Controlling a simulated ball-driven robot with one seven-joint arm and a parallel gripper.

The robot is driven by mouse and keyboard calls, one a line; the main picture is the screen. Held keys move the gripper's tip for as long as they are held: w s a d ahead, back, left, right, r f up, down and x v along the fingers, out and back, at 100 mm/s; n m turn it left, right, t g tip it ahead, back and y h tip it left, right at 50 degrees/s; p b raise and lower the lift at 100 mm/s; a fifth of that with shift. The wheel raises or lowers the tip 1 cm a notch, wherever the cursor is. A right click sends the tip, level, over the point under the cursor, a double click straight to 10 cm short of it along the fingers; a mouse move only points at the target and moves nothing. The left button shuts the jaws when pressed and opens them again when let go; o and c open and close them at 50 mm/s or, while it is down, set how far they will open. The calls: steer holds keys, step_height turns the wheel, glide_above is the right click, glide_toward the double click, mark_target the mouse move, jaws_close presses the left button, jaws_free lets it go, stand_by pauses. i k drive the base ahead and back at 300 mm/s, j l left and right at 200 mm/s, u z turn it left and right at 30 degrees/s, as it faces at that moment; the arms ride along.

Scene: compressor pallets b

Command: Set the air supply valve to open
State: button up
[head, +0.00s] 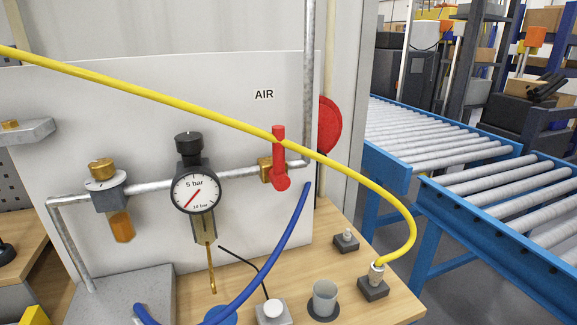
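The air supply valve has a red lever handle (280,165) and a brass body (264,171), on the grey horizontal pipe (236,171) below the AIR label (264,94) in the head view. The lever stands upright, across the line of the pipe. Its thick round end is at the bottom, just below the pipe. A round gauge (195,193) to the left of the valve is marked 5 bar. My gripper is not in view.
A yellow hose (150,92) crosses the panel, passes the lever's upper part and curves down to a fitting on the wooden bench (330,220). A blue hose (288,232) rises below the valve. A metal cup (325,297) stands at the front. Roller conveyors (510,190) are at right.

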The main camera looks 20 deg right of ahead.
mark_target(280, 182)
steer(key=i+l, duration=0.15)
steer(key=l, duration=0.2)
steer(key=i+l, duration=0.2)
steer(key=l, duration=0.2)
steer(key=i+l, duration=0.15)
steer(key=l, duration=0.2)
steer(key=i+l, duration=0.15)
steer(key=l, duration=0.2)
steer(key=i+l, duration=0.2)
steer(key=l, duration=0.2)
steer(key=j+u, duration=0.05)
